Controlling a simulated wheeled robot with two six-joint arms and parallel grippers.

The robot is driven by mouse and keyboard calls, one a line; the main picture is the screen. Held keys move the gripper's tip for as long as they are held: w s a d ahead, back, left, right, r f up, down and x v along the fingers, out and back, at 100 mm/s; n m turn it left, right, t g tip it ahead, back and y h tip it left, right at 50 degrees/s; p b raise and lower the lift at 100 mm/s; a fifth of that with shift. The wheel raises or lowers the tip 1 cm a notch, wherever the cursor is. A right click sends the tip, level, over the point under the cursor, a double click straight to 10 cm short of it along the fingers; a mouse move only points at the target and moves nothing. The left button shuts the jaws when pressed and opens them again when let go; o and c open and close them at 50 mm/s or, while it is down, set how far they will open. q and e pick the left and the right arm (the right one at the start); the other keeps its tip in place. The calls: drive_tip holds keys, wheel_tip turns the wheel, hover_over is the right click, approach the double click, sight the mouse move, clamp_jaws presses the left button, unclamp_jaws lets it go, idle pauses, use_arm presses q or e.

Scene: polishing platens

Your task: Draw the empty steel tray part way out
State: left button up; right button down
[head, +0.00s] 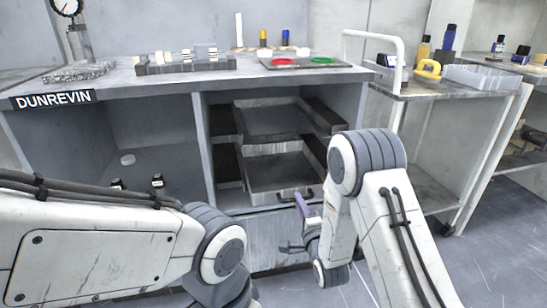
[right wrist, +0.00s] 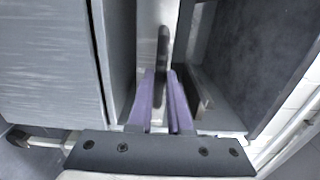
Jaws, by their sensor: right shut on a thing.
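Two steel trays sit one above the other in the right bay of the bench. The upper tray (head: 272,120) and the lower tray (head: 280,172) both look empty and both stand partly forward of the dark slots. The lower tray has a dark handle (head: 290,196) on its front; the handle also shows in the right wrist view (right wrist: 162,48). My right gripper (head: 302,200) is at this handle, its purple fingers (right wrist: 160,95) shut on it; the fingers partly hide the grip. My left arm reaches in from the left, but its gripper is not visible.
On the bench top stand a rack (head: 185,65) and a plate with red and green discs (head: 305,62). A cart (head: 440,90) stands at right.

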drive_tip(key=shift+s, duration=0.3)
drive_tip(key=c, duration=0.8)
unclamp_jaws()
drive_tip(key=shift+o, duration=0.2)
